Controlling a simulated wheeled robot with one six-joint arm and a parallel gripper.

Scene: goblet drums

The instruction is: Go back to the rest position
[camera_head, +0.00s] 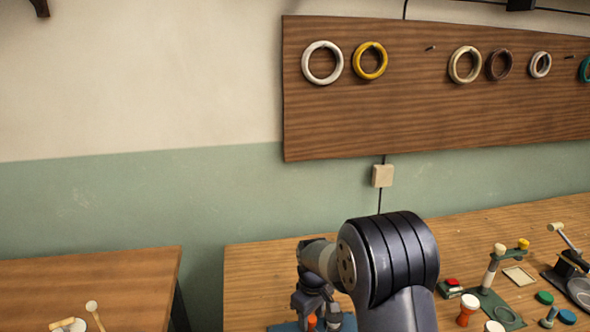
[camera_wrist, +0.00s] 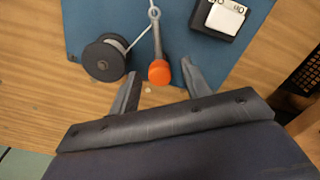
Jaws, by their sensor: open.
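My gripper (camera_wrist: 160,70) is open in the wrist view, its two fingers apart over the workbench. The orange end of a tool with a grey shaft (camera_wrist: 157,40) lies in the picture between the fingertips; I cannot tell how far below them it is. In the head view my gripper (camera_head: 318,300) points down over the left part of the bench, partly hidden by my own arm. A bit of orange shows beside it there.
A blue mat (camera_wrist: 85,22) carries a dark spool (camera_wrist: 104,62) with pale cord and a black box (camera_wrist: 219,17). The wooden bench (camera_head: 250,275) holds several small items at right, including a red-and-white drum (camera_head: 467,309). A gap separates the left table (camera_head: 100,275). Rings hang on a wall board (camera_head: 400,115).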

